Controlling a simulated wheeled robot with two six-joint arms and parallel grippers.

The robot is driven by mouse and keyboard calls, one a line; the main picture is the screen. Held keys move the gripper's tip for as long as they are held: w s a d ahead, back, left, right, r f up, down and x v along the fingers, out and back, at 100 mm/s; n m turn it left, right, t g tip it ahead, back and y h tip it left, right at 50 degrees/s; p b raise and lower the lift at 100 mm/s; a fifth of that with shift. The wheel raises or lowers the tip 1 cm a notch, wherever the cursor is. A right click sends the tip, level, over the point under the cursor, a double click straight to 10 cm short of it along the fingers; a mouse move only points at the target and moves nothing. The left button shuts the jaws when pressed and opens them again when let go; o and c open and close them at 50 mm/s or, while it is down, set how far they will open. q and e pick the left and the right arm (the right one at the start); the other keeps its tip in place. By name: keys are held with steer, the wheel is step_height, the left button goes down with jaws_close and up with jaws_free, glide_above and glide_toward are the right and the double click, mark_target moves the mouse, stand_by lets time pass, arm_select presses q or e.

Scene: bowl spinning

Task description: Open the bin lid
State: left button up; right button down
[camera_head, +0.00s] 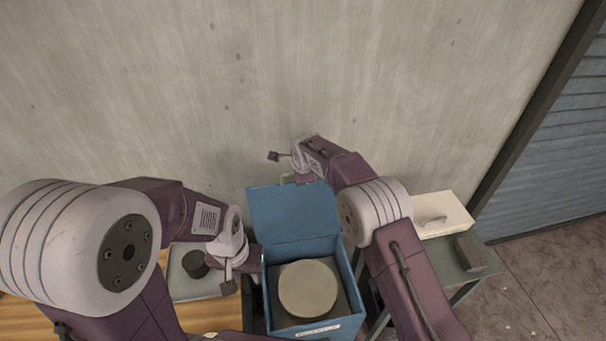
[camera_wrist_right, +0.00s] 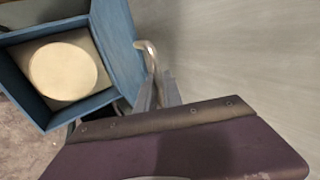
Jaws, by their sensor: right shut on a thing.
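The blue bin (camera_head: 347,285) stands open in the middle of the head view, with a round beige thing (camera_head: 307,288) inside. Its blue lid (camera_head: 293,212) stands raised at the back, toward the wall. In the right wrist view the bin (camera_wrist_right: 30,101) is at upper left and the lid (camera_wrist_right: 118,40) beside it. My right gripper (camera_wrist_right: 158,95) is shut on the pale lid handle (camera_wrist_right: 147,52), behind the lid's upper edge. My left gripper (camera_head: 254,262) is at the bin's left wall; its jaws are too hidden to read.
A grey tray (camera_head: 185,288) with a dark round object (camera_head: 195,263) lies on a wooden surface at left. A white box (camera_head: 440,209) with a handle and a dark block (camera_head: 470,251) are on a grey-green table at right. A concrete wall (camera_head: 200,90) stands behind.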

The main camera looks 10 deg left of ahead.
steer(key=shift+w+a+f, duration=0.1)
steer(key=shift+w+f, duration=0.05)
steer(key=shift+f, duration=0.1)
steer(key=c, duration=1.5)
jaws_free()
steer(key=shift+r, duration=0.1)
steer(key=shift+s+r, duration=0.15)
steer(key=shift+s, duration=0.05)
steer(key=b+v, duration=0.4)
steer(key=v, duration=0.5)
steer(key=shift+w, duration=0.1)
